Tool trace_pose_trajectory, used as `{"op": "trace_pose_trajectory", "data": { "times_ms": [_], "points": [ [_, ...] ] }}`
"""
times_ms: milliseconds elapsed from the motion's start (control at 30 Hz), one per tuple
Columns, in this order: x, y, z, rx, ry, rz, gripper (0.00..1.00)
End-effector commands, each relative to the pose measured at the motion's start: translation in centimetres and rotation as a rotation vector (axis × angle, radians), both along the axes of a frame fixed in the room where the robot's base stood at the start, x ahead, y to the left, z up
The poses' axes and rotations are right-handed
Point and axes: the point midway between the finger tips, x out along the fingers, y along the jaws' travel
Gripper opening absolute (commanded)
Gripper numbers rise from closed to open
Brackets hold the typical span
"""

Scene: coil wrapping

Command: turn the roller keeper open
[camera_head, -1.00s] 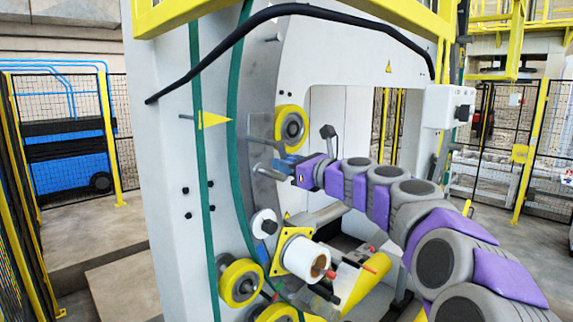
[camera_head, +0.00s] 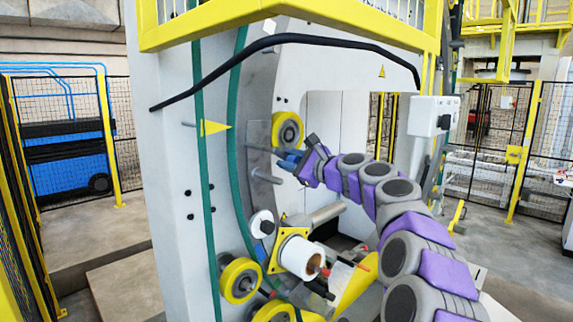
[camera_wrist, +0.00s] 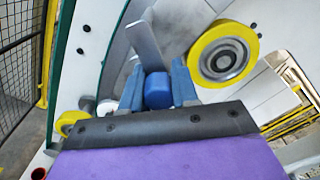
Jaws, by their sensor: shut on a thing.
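My gripper (camera_wrist: 158,88) has its two blue fingers on either side of a blue block, which looks like the grip of the roller keeper (camera_wrist: 158,92). The fingers are shut on it. A flat grey metal bar (camera_wrist: 145,45) rises behind the block, leaning up to the left. A yellow roller (camera_wrist: 223,52) with a grey hub is right of the fingers, apart from them. In the head view my gripper (camera_head: 289,159) is at the machine's ring, just below the upper yellow roller (camera_head: 287,130). The keeper's far side is hidden there by the fingers.
A bare metal peg (camera_head: 265,175) sticks out below my gripper. A white spool (camera_head: 300,256) and more yellow rollers (camera_head: 239,280) are lower on the machine. The opening right of the ring is clear beside my arm.

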Motion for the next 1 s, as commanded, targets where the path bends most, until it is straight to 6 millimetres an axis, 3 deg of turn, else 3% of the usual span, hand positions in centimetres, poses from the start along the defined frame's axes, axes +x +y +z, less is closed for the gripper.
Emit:
{"op": "trace_pose_trajectory", "data": {
  "times_ms": [1000],
  "points": [
    [0.5, -0.3, 3.7, -0.6, -0.606, 0.004, 0.0]
  ]
}}
